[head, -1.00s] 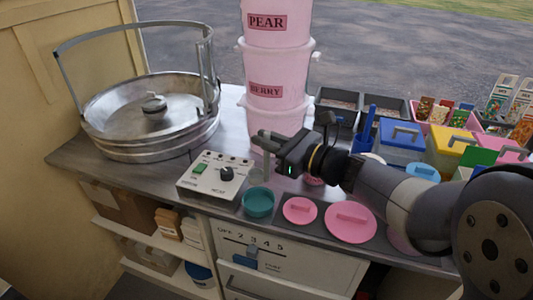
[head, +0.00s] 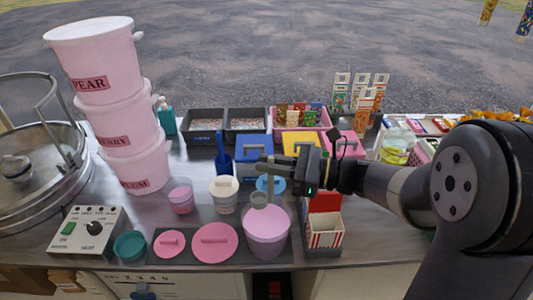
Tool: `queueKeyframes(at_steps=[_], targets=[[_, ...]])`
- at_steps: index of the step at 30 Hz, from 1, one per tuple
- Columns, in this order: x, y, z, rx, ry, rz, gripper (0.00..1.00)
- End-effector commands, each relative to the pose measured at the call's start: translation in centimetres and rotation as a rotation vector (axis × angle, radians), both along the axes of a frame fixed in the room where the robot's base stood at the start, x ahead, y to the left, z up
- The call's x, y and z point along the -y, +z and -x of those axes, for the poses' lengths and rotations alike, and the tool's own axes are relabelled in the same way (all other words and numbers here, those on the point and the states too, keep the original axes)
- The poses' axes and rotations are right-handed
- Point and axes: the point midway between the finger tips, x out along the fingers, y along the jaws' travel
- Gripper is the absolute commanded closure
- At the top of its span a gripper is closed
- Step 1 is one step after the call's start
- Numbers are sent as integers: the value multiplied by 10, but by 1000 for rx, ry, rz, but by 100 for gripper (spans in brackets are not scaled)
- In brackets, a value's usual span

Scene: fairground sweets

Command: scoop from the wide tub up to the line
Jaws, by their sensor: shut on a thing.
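A wide pink tub (head: 266,248) stands open at the front of the counter, with pale pink contents showing inside its rim. My gripper (head: 268,168) is shut on the handle of a small grey-green scoop (head: 259,200). The scoop hangs downward with its cup in front of the tub's far rim in the picture, above or at the contents; I cannot tell whether it touches them. No fill line can be made out, and the inside of the scoop is too small to read.
Pink lids (head: 214,242) lie on a dark mat. A red-and-white striped box (head: 325,228) stands close right. Blue (head: 254,148) and yellow-lidded boxes are behind.

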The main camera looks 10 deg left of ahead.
Motion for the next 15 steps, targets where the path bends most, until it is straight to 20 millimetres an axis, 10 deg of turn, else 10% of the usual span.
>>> queueKeyframes(at_steps=[15], targets=[[2, -35, 2, -2, 11, -2, 100]])
